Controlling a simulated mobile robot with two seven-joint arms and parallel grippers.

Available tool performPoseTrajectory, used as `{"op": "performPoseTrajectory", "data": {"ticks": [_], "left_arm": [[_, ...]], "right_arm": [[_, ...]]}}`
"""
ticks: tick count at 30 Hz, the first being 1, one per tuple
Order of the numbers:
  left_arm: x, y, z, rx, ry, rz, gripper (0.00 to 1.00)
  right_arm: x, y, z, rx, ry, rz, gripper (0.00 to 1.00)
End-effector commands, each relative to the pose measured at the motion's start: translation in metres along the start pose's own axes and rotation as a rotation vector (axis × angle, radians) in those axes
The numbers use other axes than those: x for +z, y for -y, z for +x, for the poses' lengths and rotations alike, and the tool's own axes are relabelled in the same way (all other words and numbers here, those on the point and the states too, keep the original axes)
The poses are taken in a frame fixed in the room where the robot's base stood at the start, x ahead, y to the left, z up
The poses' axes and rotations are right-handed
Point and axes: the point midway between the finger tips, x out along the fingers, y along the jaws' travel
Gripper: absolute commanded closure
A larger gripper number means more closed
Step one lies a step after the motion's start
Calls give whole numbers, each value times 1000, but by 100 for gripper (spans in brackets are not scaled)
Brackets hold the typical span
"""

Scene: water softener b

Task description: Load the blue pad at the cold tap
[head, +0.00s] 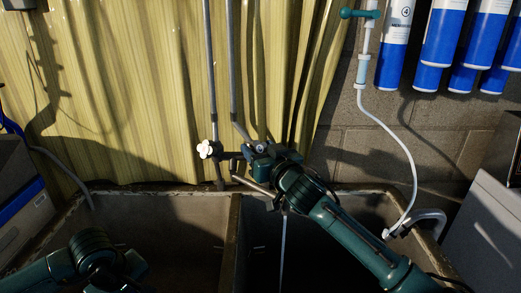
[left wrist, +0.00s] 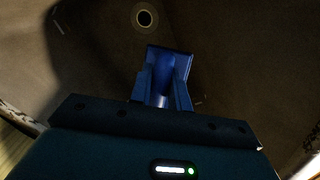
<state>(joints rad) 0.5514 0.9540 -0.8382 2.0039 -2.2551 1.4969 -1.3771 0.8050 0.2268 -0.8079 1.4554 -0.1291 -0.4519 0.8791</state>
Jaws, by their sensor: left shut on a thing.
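The tap (head: 222,157) stands at the back of the sink's dividing wall, with a white cross handle (head: 209,149) on its left. My right gripper (head: 258,153) is at the right side of the tap and covers that side; I cannot tell whether it is open or shut. A thin pale stream (head: 283,245) hangs below the tap's spout (head: 254,186) into the right basin. In the left wrist view my left gripper (left wrist: 165,98) is shut on a blue piece (left wrist: 182,66), which looks like the blue pad. In the head view the left gripper is out of sight.
The sink has a left basin (head: 160,235) and a right basin (head: 345,215), divided by a concrete wall (head: 232,245). A drain hole (left wrist: 145,17) shows beyond my left gripper. A white hose (head: 400,145) runs down to the right rim. Blue-and-white filter cartridges (head: 395,45) hang above.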

Motion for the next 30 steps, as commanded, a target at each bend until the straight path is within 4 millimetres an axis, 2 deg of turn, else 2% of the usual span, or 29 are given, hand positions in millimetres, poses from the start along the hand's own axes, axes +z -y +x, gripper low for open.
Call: {"op": "performPoseTrajectory", "data": {"ticks": [1, 13, 17, 30], "left_arm": [[0, 0, 0, 0, 0, 0, 100], [0, 0, 0, 0, 0, 0, 100], [0, 0, 0, 0, 0, 0, 100], [0, 0, -1, 0, 0, 0, 100]], "right_arm": [[0, 0, 0, 0, 0, 0, 51], [0, 0, 0, 0, 0, 0, 82], [0, 1, 0, 9, -2, 22, 82], [-1, 1, 0, 137, -2, 267, 82]]}}
